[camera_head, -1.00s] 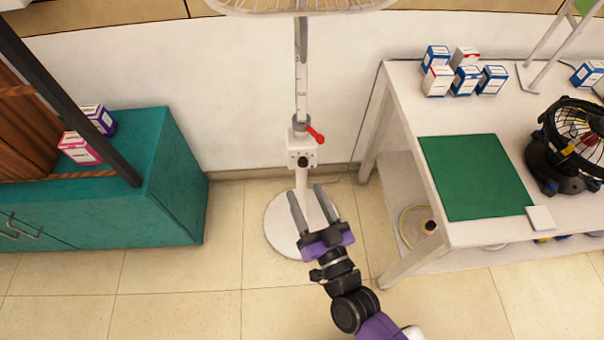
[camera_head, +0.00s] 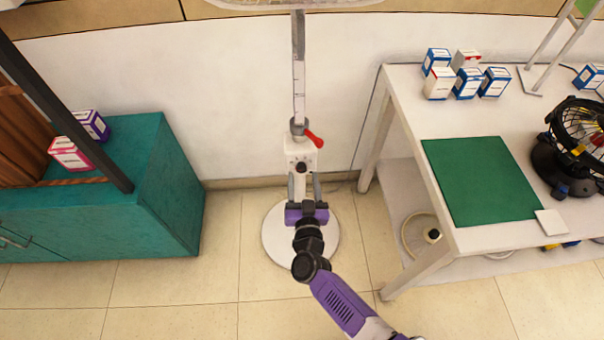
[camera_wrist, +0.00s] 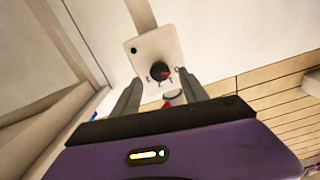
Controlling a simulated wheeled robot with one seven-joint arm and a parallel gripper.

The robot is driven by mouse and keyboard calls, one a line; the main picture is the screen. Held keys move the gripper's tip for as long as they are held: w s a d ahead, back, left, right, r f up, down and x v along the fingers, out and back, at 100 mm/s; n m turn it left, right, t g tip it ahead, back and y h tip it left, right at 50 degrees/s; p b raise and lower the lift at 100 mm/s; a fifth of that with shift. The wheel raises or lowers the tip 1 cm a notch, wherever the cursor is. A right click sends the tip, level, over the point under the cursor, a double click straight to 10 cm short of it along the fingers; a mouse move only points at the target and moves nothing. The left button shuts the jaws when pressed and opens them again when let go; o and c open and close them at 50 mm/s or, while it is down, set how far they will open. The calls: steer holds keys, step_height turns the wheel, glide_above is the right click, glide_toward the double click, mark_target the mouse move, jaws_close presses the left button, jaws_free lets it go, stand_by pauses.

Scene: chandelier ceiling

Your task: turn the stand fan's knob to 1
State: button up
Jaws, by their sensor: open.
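The stand fan has a white pole (camera_head: 299,90), a round white base (camera_head: 272,233) and a white control box (camera_head: 300,150). A black knob (camera_head: 301,167) sits on the front of the box. In the wrist view the knob (camera_wrist: 160,71) shows a red mark and has small letters or marks around it, too small to read surely. My gripper (camera_head: 304,180) is just below and in front of the box, pointing at it. In the wrist view its two fingers (camera_wrist: 158,92) are apart, below and either side of the knob, with nothing between them gripped.
A red lever (camera_head: 315,139) sticks out right of the pole above the box. A white table (camera_head: 400,100) with boxes, a green mat (camera_head: 480,180) and a black fan (camera_head: 575,145) stands at right. A teal cabinet (camera_head: 165,180) stands at left.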

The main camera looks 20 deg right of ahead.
mark_target(301, 167)
steer(key=shift+x, duration=1.35)
jaws_close()
steer(key=m+b, duration=0.1)
steer(key=m, duration=0.3)
steer(key=shift+d+f, duration=0.1)
steer(key=m+b, duration=0.1)
steer(key=m, duration=0.3)
steer(key=shift+m, duration=0.3)
